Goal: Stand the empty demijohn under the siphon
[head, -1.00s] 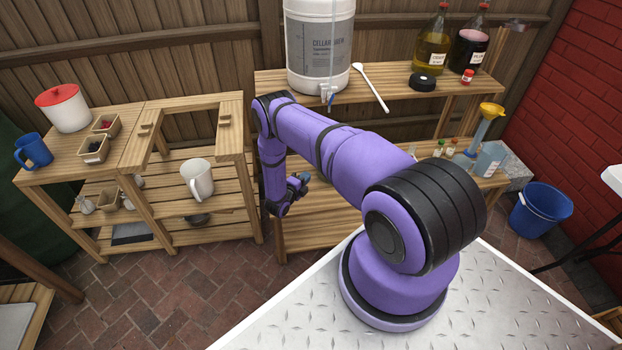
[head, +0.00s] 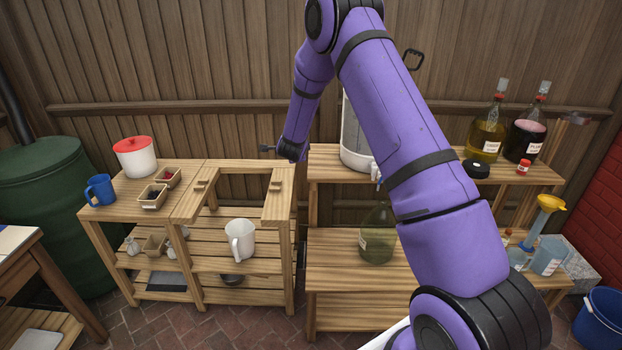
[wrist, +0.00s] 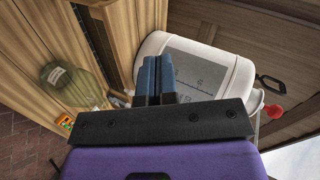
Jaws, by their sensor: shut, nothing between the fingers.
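A green-tinted glass demijohn (head: 377,240) with a pale label stands upright on the lower shelf, partly behind my arm; it looks empty. It also shows in the wrist view (wrist: 68,84). The white fermenter (head: 352,146) stands on the upper shelf above it, largely hidden by my arm; it is large in the wrist view (wrist: 224,68). A small tap with a blue end (head: 375,172) shows at its base; the rest of the siphon is hidden. My gripper (head: 265,149) is raised left of the fermenter, its blue fingers (wrist: 158,78) together and empty, apart from the demijohn.
Filled yellow (head: 486,138) and dark (head: 524,139) demijohns stand right on the upper shelf, near a black lid (head: 476,169). A funnel (head: 551,203) and jug (head: 549,255) are at lower right. Lower shelf left of the demijohn is clear.

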